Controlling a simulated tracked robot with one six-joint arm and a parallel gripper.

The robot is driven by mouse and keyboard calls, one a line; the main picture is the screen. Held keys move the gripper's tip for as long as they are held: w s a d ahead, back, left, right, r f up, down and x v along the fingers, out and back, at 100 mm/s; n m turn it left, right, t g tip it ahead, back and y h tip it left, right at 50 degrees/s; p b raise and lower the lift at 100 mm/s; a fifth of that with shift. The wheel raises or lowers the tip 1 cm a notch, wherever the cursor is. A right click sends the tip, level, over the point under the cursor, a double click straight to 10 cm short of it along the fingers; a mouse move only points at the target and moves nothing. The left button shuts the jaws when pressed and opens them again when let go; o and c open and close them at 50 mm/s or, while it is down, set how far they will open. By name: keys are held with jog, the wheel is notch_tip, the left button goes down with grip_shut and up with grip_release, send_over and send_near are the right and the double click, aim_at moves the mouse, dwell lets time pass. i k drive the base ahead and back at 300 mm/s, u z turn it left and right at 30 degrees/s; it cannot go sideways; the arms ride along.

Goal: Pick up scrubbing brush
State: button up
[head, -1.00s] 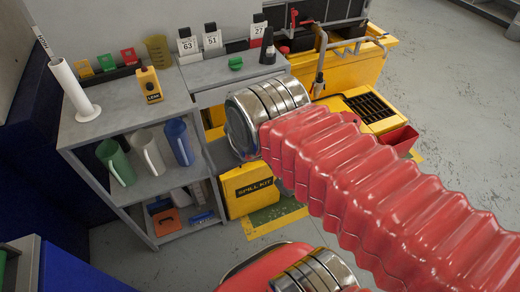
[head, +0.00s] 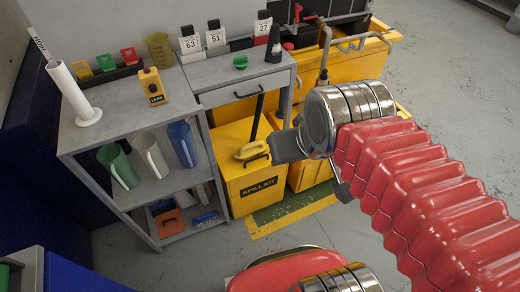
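A blue brush-like object (head: 205,218) lies on the bottom shelf of the grey rack, with a pale underside. A yellow rounded piece (head: 251,150) with a dark part beside it rests on top of the yellow spill kit box; I cannot tell for sure which of the two is the scrubbing brush. My gripper (head: 314,168) is right of the yellow piece, above and beside the spill kit. Its two dark fingers show apart, with nothing seen between them. My wrist hides part of the area behind it.
The grey rack (head: 130,197) holds green, white and blue jugs on its middle shelf. A grey table (head: 215,75) with a drawer stands over the spill kit (head: 258,188). A yellow cart (head: 360,68) stands behind my wrist. The grey floor at right is clear.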

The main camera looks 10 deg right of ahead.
aim_at(245, 152)
jog(key=u, duration=0.6)
jog(key=i, duration=0.35)
jog(key=u, duration=0.35)
